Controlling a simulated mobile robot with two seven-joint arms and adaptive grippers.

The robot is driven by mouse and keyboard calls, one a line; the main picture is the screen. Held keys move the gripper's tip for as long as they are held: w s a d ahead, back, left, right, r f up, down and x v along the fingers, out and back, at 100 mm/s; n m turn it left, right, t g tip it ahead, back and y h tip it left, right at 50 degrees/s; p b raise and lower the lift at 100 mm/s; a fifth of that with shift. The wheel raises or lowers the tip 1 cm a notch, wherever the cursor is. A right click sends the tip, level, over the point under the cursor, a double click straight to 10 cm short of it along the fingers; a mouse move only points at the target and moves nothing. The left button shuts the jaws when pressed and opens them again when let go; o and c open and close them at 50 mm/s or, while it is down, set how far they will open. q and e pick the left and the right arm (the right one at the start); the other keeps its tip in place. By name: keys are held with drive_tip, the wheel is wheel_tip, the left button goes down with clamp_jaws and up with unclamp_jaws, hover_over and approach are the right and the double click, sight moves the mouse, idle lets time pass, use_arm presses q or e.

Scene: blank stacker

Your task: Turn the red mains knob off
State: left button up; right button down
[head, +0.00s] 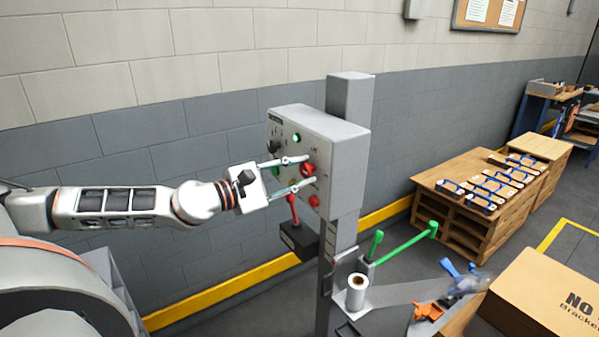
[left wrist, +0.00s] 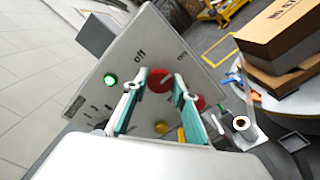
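The red mains knob (head: 308,170) is on the front of a grey control box (head: 341,133). In the left wrist view the knob (left wrist: 159,82) sits below the printed words "off" and "on". Which way it points is too small to tell. My left gripper (head: 309,168) is at the panel with its two fingers apart, one on each side of the knob. In the left wrist view its fingertips (left wrist: 158,76) straddle the knob and partly cover its edges. I cannot tell whether they touch it. My right gripper is not in view.
A green lamp (head: 296,138) glows on the panel, and a black knob (head: 274,147) is beside it. Another red control (head: 314,201) sits just below the mains knob. A grey post (head: 349,97) carries the box. A green-handled lever (head: 408,245) stands to the lower right.

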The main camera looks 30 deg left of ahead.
use_arm(q)
drive_tip(key=shift+n, duration=0.4)
drive_tip(key=n, duration=0.4)
drive_tip(key=shift+b, duration=0.4)
drive_tip(key=n, duration=0.2)
drive_tip(key=shift+n, duration=0.4)
drive_tip(key=n, duration=0.2)
drive_tip(key=shift+n, duration=0.3)
drive_tip(key=n+p, duration=0.1)
drive_tip(key=n, duration=0.2)
drive_tip(key=shift+r+n, duration=0.1)
drive_tip(key=shift+n, duration=0.2)
drive_tip(key=shift+a+n+p, duration=0.1)
drive_tip(key=shift+n+p, duration=1)
drive_tip(key=shift+n, duration=0.9)
